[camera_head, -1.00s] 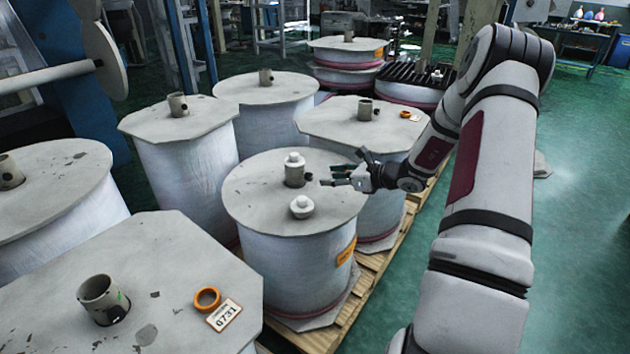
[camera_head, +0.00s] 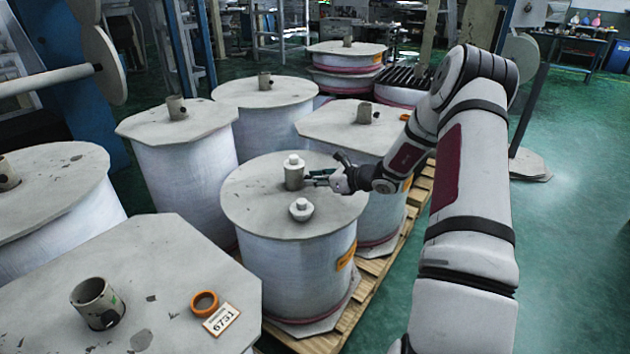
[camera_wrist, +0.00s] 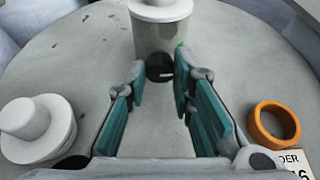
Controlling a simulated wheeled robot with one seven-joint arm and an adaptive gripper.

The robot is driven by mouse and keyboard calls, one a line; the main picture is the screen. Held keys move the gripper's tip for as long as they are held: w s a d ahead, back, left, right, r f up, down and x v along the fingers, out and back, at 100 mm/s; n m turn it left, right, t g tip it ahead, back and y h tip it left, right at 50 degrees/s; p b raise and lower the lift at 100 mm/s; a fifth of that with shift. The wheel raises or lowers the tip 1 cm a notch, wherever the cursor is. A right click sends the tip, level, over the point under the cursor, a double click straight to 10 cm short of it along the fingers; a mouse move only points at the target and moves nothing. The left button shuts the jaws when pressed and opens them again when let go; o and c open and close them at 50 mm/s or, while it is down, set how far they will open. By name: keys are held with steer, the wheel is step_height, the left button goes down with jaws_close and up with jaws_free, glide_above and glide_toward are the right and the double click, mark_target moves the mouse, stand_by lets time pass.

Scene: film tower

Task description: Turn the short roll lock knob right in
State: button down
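The short roll (camera_head: 262,200) stands on a pallet with a grey round top. A beige core tube (camera_head: 293,180) rises from its middle, capped by a white plug (camera_head: 294,160). In the wrist view the dark round lock knob (camera_wrist: 160,67), with a light slot mark, sits low in the side of the core tube (camera_wrist: 165,38). My gripper (camera_head: 315,178) is at the right of the tube. In the wrist view my gripper (camera_wrist: 160,88) is open, its teal fingers on either side of the line to the knob, with nothing between them. I cannot tell whether the fingertips touch it.
A loose white plug (camera_head: 301,208) stands on the same top, left of my fingers in the wrist view (camera_wrist: 35,130). An orange ring (camera_wrist: 275,122) and a label card lie to their right. Taller rolls (camera_head: 185,145) stand close around. Green floor (camera_head: 570,250) is free at right.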

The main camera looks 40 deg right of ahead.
steer(key=shift+p, duration=0.3)
steer(key=shift+m+y+p, duration=0.4)
steer(key=shift+m+p, duration=0.1)
steer(key=shift+p, duration=0.35)
steer(key=c, duration=1.4)
jaws_free()
steer(key=shift+o, duration=0.2)
steer(key=shift+d, duration=0.1)
steer(key=v, duration=1.2)
steer(key=shift+w+r, duration=0.1)
steer(key=shift+r, duration=0.05)
